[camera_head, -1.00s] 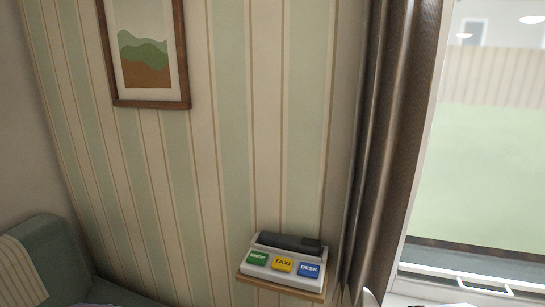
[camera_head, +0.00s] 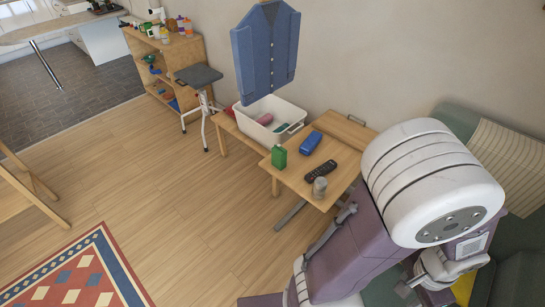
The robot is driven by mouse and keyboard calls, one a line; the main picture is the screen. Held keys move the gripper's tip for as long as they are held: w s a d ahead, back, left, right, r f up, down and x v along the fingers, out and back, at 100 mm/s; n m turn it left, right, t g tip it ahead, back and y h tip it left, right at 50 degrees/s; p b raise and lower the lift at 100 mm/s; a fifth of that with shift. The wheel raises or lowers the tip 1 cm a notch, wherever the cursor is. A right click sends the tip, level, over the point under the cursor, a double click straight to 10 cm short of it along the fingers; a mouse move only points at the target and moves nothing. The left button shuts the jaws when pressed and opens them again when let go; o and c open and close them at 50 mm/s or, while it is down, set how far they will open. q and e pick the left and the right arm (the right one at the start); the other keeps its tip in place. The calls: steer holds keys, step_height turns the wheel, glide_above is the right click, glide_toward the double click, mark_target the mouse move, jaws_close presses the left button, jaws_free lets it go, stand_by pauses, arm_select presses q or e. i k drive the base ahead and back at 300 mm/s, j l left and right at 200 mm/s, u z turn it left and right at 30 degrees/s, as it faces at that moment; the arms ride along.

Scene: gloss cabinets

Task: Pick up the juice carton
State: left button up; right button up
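A small green carton (camera_head: 279,157), which looks like the juice carton, stands upright at the left edge of a small wooden table (camera_head: 345,152). A blue case (camera_head: 311,142), a black remote control (camera_head: 321,171) and a clear glass (camera_head: 320,187) are on the same table, all apart from the carton. Large white and purple parts of my own body fill the lower right, over the table's right side. I make out no gripper fingers in this view.
A white bin (camera_head: 290,112) holding items sits on a low bench beyond the carton. A grey-topped stool (camera_head: 199,76) and a wooden shelf unit (camera_head: 190,49) stand further back. A green sofa (camera_head: 522,232) is at right. The wooden floor (camera_head: 190,190) left of the table is clear.

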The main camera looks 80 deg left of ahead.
mark_target(278, 154)
steer(key=u, duration=2.8)
steer(key=i+j+u, duration=0.15)
steer(key=i+u, duration=0.35)
steer(key=i+l+u, duration=0.15)
steer(key=i+u, duration=0.3)
steer(key=i, duration=0.15)
